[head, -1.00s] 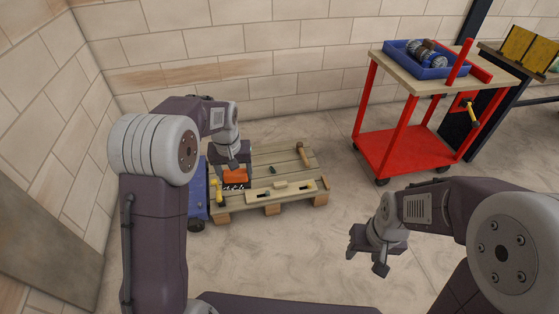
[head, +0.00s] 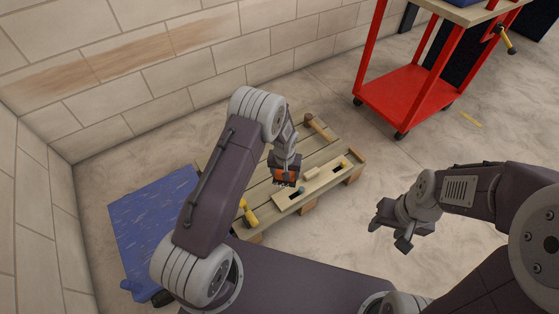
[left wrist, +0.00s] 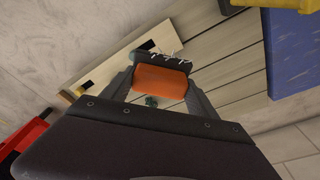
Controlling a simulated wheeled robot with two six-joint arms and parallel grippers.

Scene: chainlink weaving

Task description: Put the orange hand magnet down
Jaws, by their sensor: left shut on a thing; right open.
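The orange hand magnet (head: 285,173) is held in my left gripper (head: 284,168), over the wooden pallet (head: 262,193) next to the pale slotted board (head: 325,178). In the left wrist view the magnet's orange body (left wrist: 162,82) sits between the two fingers of my left gripper (left wrist: 160,84). Several thin, shiny nail-like pieces (left wrist: 170,55) stick out at its dark far end. I cannot tell whether the magnet touches the pallet. My right gripper (head: 396,222) is open and empty above the floor, to the right of the pallet.
A hammer (head: 319,128) lies at the pallet's far side. A yellow tool (head: 248,213) lies near its front left. A small dark green thing (left wrist: 151,101) lies on the planks. A blue dolly (head: 150,225) stands left, a red cart (head: 405,95) behind right.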

